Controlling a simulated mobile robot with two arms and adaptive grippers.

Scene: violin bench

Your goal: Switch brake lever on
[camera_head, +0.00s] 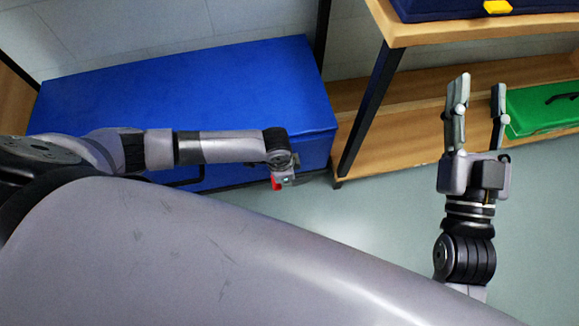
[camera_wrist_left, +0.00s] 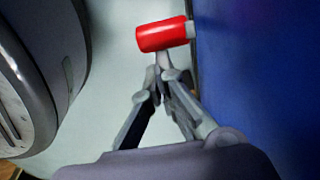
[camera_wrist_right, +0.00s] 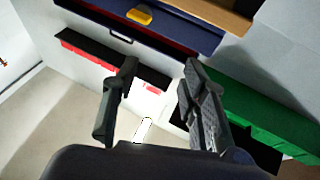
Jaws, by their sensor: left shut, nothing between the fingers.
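A red cylindrical handle (camera_wrist_left: 160,36), which looks like the brake lever, shows at the top of the left wrist view. A short grey stub joins its right end, beside a blue surface. In the head view only a small piece of the red handle (camera_head: 276,185) shows, next to my left gripper (camera_head: 285,179). In the left wrist view my left gripper (camera_wrist_left: 162,61) is shut and empty, with its fingertips right at the handle's lower edge. I cannot tell whether they touch. My right gripper (camera_head: 482,86) is open and empty, raised at the right; it also shows in the right wrist view (camera_wrist_right: 160,67).
A large blue box (camera_head: 200,85) stands beyond my left arm. A wooden shelf unit (camera_head: 440,105) with dark legs stands at the back right, near my right gripper. It holds a green case (camera_head: 540,112) and a dark blue case (camera_head: 440,8). Open floor (camera_head: 375,225) lies between my arms.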

